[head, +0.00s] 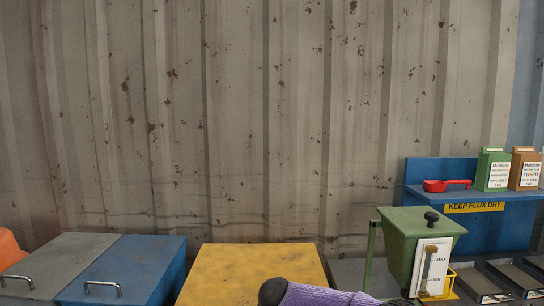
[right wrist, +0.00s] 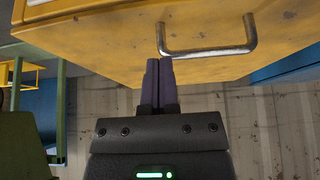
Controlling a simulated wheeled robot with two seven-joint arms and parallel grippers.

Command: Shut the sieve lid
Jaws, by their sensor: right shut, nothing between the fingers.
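No part is marked as the sieve lid. A yellow panel (head: 250,268) lies right of the blue lid in the head view, and I cannot tell if it is fully down. In the right wrist view a yellow surface (right wrist: 110,35) with a bare metal bar handle (right wrist: 210,52) fills the top. My right gripper (right wrist: 158,62) is shut and empty, its purple fingertips close to the handle's left end; contact is unclear. In the head view only a purple and black part of my arm shows at the bottom. My left gripper is out of view.
Grey (head: 60,262) and blue (head: 125,268) lids with handles lie to the left. A green hopper (head: 420,240) with a black knob and a MAX/MIN gauge stands at right. Behind it is a blue shelf (head: 480,215) with a red scoop (head: 447,185) and two cartons.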

